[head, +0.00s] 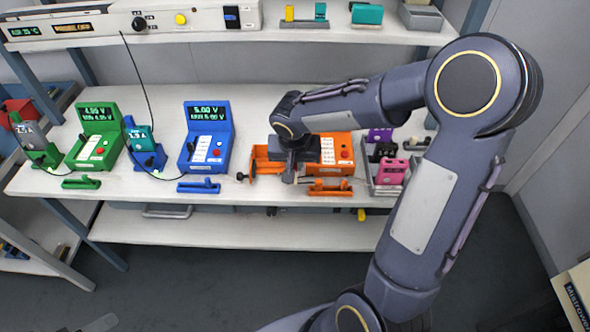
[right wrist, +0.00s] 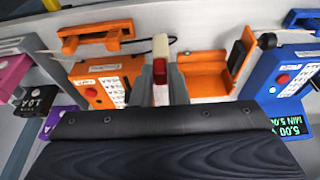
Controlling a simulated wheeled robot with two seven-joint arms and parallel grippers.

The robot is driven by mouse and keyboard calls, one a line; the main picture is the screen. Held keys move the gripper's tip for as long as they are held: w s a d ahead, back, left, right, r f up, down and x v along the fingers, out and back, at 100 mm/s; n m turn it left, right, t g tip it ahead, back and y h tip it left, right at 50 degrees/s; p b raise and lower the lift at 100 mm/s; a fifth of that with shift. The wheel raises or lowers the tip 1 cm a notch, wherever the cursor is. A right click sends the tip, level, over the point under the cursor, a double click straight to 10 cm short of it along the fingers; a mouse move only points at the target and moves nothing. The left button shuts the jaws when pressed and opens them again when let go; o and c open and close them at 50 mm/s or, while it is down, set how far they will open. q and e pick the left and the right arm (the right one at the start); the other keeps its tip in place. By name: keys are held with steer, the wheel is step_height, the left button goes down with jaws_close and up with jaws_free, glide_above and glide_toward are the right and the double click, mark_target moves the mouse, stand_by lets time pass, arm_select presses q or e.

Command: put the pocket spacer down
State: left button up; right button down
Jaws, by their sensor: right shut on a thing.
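My right gripper (head: 292,177) points down at the orange station on the bench, between its open orange cradle (head: 265,160) and its orange meter (head: 343,148). In the right wrist view the gripper (right wrist: 161,78) is shut on a narrow cream and red piece (right wrist: 160,48), which seems to be the pocket spacer. The cradle (right wrist: 203,68) lies just right of the fingers there, the meter (right wrist: 106,82) to the left. Whether the piece touches the bench or cradle I cannot tell. My left gripper is not in view.
A blue meter (head: 208,138) and a green meter (head: 97,134) stand to the left. A rack with purple, black and pink blocks (head: 391,171) is close on the right. A loose orange handled piece (head: 330,188) lies in front, near the bench edge.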

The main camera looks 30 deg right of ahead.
mark_target(295, 168)
steer(key=shift+s+x, duration=0.15)
steer(key=shift+x, duration=0.75)
steer(key=shift+s+x, duration=0.15)
steer(key=shift+x, duration=0.8)
steer(key=shift+a+f, duration=0.1)
steer(key=shift+f, duration=0.05)
steer(key=shift+f+b, duration=0.15)
steer(key=shift+b, duration=0.2)
steer(key=c, duration=1.4)
jaws_free()
steer(key=shift+c, duration=0.2)
